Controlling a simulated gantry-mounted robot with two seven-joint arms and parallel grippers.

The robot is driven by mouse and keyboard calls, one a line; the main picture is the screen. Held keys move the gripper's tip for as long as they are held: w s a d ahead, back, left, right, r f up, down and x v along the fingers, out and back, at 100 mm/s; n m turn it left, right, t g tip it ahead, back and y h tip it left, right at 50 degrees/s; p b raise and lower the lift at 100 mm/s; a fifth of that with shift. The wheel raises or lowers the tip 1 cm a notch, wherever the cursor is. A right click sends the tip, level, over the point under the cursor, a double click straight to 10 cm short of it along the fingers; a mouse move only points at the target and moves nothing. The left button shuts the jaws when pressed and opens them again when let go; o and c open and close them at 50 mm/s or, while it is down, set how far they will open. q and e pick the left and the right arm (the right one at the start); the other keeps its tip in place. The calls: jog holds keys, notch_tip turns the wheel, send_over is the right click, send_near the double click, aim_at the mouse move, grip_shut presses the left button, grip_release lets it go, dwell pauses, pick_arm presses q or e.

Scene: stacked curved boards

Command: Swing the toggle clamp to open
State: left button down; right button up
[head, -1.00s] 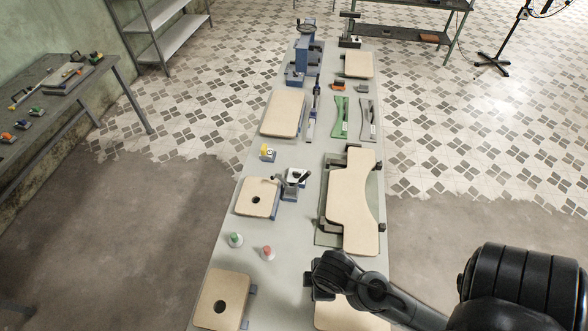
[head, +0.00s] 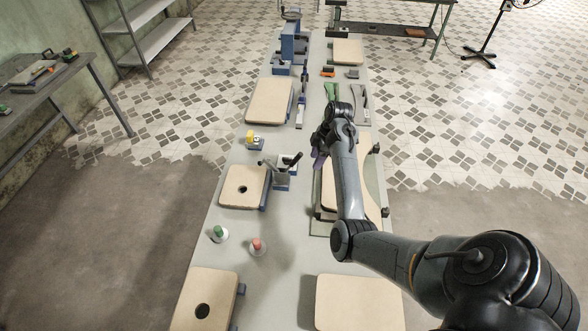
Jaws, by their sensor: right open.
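A small toggle clamp (head: 281,176) with a grey body and a black-tipped handle stands on the long table, beside the right edge of a tan board with a hole (head: 243,187). Its exact lever position is too small to tell. My right gripper (head: 318,157) is open, to the right of the clamp and apart from it in the picture. It hangs above the table near the curved tan boards (head: 329,194), which my right arm partly covers. My left gripper is out of view.
A green button (head: 218,232) and a red button (head: 257,245) stand at the front of the table (head: 272,283). A yellow-topped block (head: 252,139) sits behind the holed board. Another tan board (head: 359,303) lies at the near right. The table's middle strip is mostly clear.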

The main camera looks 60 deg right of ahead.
jog(key=t+b, duration=0.1)
jog(key=t, duration=0.1)
send_near(291, 165)
notch_tip(291, 165, up, 3)
jog(key=s+d, duration=0.1)
jog(key=shift+w+d+f, duration=0.15)
jog(key=shift+f, duration=0.1)
jog(key=x, duration=1)
jog(key=shift+f, duration=0.15)
jog(key=shift+c, duration=0.3)
grip_shut()
